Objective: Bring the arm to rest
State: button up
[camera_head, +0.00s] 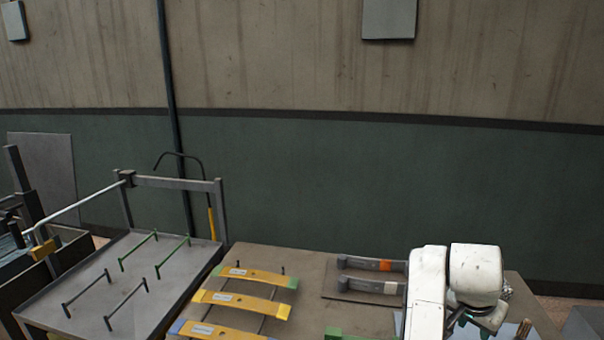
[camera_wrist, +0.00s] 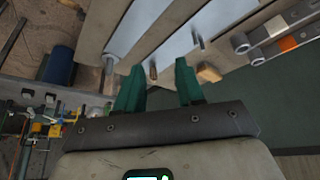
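My arm (camera_head: 450,285) is bent over the right part of the table in the head view, its white links covering what lies behind. The gripper is mostly hidden in that view. In the wrist view my gripper (camera_wrist: 158,66) shows two green fingers set apart, with nothing held between them. The fingers point toward the bench top, where pale blue strips (camera_wrist: 190,30) and short upright pegs show beyond the tips. I cannot tell whether a finger touches a peg.
Yellow leaf springs (camera_head: 255,277) lie on the table at centre. Two grey springs (camera_head: 370,264) with orange and white bands lie left of my arm. A grey rack table (camera_head: 130,270) with green and dark bars stands at left. A green wall is behind.

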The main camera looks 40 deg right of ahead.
jog(key=s+a+f+n+y, duration=0.2)
jog(key=a+f+n, duration=0.4)
jog(key=a, duration=0.4)
jog(key=s+a+f+n+t+y, duration=0.1)
jog(key=s+a+f+n, duration=0.2)
jog(key=a+f+n, duration=0.45)
jog(key=s+a+f+n+y, duration=0.2)
jog(key=a+f+n, duration=0.25)
jog(key=a, duration=0.65)
notch_tip(320, 180, down, 10)
jog(key=b, duration=1)
jog(key=shift+a+f, duration=0.25)
